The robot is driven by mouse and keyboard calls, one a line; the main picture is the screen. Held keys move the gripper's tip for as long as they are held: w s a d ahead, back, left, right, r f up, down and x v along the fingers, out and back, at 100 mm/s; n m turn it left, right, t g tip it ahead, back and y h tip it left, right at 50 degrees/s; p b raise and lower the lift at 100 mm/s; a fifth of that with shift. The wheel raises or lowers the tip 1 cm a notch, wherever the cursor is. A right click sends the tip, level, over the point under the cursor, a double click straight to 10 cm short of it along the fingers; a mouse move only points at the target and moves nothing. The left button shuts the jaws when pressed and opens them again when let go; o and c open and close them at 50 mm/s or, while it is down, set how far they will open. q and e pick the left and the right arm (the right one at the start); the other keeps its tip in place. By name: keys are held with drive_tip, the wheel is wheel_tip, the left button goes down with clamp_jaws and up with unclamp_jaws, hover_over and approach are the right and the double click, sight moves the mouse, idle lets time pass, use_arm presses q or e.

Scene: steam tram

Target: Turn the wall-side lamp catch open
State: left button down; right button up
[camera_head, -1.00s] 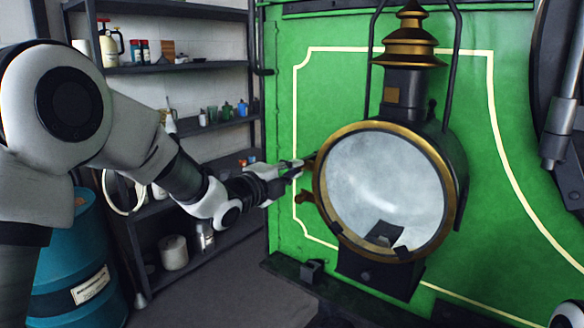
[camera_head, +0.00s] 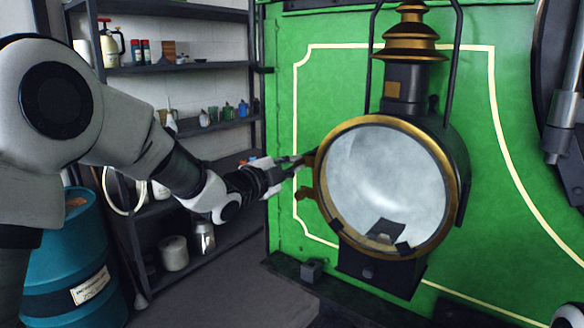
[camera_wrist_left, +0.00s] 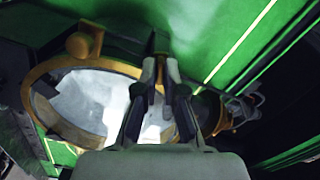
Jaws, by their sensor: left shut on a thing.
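The lamp (camera_head: 385,190) has a round glass with a brass rim and stands in front of a green panel. My left gripper (camera_head: 300,160) reaches in from the left to the lamp's left edge. In the left wrist view the gripper (camera_wrist_left: 160,68) is shut on a small dark part at the rim, which I take for the catch (camera_wrist_left: 160,42). Its fingers hide most of it. My right gripper is not in view.
Dark shelves (camera_head: 190,67) with bottles and tins stand against the white wall at left. A blue drum (camera_head: 65,265) stands at lower left. A dark ledge (camera_head: 290,270) runs below the lamp. The lamp's tall handle bars (camera_head: 456,60) rise above it.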

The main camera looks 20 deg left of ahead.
use_arm(q)
drive_tip(key=shift+a+r+n+p, duration=0.15)
drive_tip(key=shift+n+p, duration=0.2)
drive_tip(key=shift+n, duration=1.9)
drive_tip(key=shift+d+r+n+p, duration=0.1)
drive_tip(key=shift+n+p, duration=0.25)
drive_tip(key=shift+n, duration=1.85)
drive_tip(key=shift+a+r+n+p, duration=0.15)
drive_tip(key=shift+n+p, duration=0.2)
drive_tip(key=shift+n, duration=1.9)
drive_tip(key=shift+r, duration=0.1)
drive_tip(key=c, duration=1.3)
unclamp_jaws()
drive_tip(key=shift+s+a, duration=0.1)
drive_tip(key=shift+s, duration=0.1)
